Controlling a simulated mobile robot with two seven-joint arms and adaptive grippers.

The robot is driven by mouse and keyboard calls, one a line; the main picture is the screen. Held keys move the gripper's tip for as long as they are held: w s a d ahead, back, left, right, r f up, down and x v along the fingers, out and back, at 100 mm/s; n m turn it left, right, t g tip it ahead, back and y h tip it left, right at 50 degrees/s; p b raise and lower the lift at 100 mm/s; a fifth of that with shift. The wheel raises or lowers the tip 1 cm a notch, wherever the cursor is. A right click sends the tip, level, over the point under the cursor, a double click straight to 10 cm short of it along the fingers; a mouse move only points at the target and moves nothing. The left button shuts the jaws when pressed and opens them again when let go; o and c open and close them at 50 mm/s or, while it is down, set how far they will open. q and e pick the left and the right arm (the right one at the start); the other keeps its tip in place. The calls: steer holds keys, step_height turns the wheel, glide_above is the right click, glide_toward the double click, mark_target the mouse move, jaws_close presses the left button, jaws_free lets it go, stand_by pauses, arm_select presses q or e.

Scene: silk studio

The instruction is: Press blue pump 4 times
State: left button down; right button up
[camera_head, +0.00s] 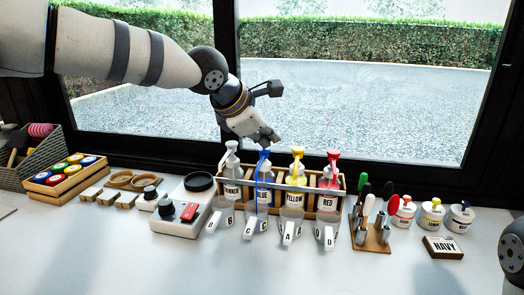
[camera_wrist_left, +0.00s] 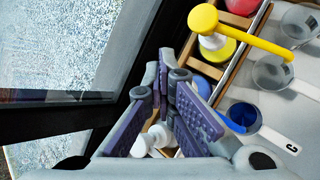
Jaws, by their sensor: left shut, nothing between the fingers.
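The blue pump (camera_head: 264,157) stands in the wooden rack, second from left, between the white and yellow pumps. My left gripper (camera_head: 267,139) is shut and empty, pointing down right over the blue pump head; I cannot tell whether it touches it. A clear cup with a handle marked C (camera_wrist_left: 243,117) stands in front of the blue pump and has blue inside. My right gripper is not in view.
The white pump (camera_head: 231,150), yellow pump (camera_head: 297,155) and red pump (camera_head: 333,157) share the rack (camera_head: 342,182). Several clear cups stand in front. A scale (camera_head: 180,218) is left, a tool stand (camera_head: 371,240) and small jars right. The front counter is clear.

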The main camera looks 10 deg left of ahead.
mark_target(267, 150)
arm_select(q)
steer(key=shift+f, duration=0.1)
steer(key=shift+r, duration=1.2)
step_height(267, 150, up, 6)
stand_by(1.8)
